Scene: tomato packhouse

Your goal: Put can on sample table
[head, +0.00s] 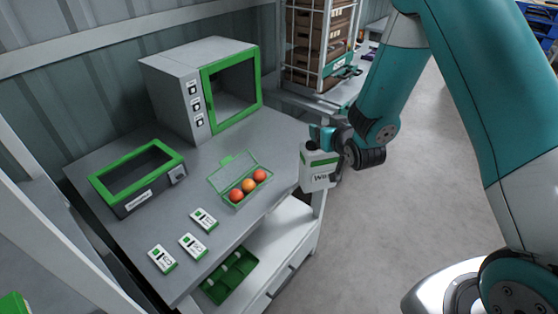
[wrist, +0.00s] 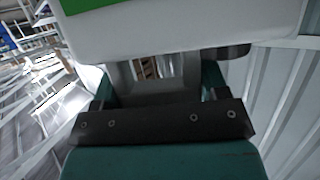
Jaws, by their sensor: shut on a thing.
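A white can (head: 318,170) with a green band and dark lettering hangs upright in my gripper (head: 322,138). My gripper is shut on the can's top, where a dark part shows. The can is at the right edge of the grey table (head: 262,207); I cannot tell whether it is over the top or just beside it. In the wrist view, the can (wrist: 190,30) fills the upper part, close to my gripper (wrist: 165,80). Its handle is mostly hidden.
On the table stand a grey cabinet with a green-framed door (head: 180,90), a green-lidded box (head: 140,185), an open green box of tomatoes (head: 225,180) and small white packs (head: 193,246). The table's right front is clear. A crate rack (head: 318,45) stands behind.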

